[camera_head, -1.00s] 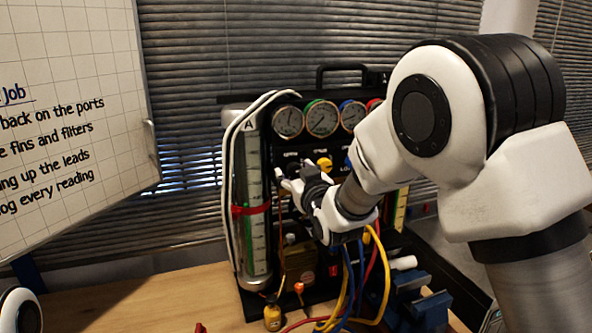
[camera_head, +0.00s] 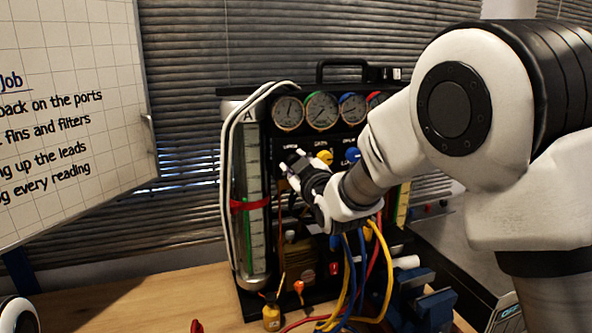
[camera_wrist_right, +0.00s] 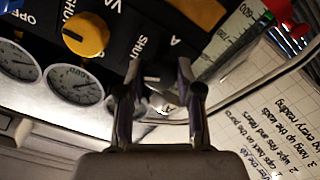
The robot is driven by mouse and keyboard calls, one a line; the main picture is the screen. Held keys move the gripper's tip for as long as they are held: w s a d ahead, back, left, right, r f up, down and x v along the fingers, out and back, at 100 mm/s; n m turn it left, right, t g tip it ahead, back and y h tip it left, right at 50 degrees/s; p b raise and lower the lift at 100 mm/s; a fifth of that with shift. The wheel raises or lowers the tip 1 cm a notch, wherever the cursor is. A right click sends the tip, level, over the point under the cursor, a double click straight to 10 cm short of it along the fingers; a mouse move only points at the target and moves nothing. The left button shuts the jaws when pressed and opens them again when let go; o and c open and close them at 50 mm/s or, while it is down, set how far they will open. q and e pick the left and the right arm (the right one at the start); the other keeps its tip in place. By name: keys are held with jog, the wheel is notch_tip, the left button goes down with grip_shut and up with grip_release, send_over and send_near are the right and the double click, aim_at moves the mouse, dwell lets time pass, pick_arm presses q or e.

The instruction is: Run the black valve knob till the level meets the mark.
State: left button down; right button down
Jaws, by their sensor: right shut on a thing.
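The black valve knob (camera_wrist_right: 157,72) sits between the fingers of my right gripper (camera_wrist_right: 160,100) in the wrist view, mostly hidden by them. My right gripper (camera_head: 287,168) is shut on it at the rig's front panel, below the gauges. The tall sight tube (camera_head: 254,165), with an A at its top, stands upright at the rig's left side. A graduated scale (camera_wrist_right: 237,40) also shows in the wrist view. I cannot make out the liquid level. My left gripper is out of view.
A yellow knob (camera_head: 325,157) and a blue knob (camera_head: 352,155) are right of my gripper. Several gauges (camera_head: 321,111) line the top. Coloured hoses (camera_head: 383,270) hang below. A whiteboard (camera_head: 70,130) stands at left. Bare wooden table (camera_head: 150,300) shows at front left.

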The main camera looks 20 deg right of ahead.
jog(key=c, duration=0.9)
grip_release()
jog(key=shift+o, duration=0.7)
jog(key=shift+w+f, duration=0.1)
jog(key=shift+w, duration=0.05)
jog(key=s, duration=1.2)
jog(key=shift+d, duration=0.25)
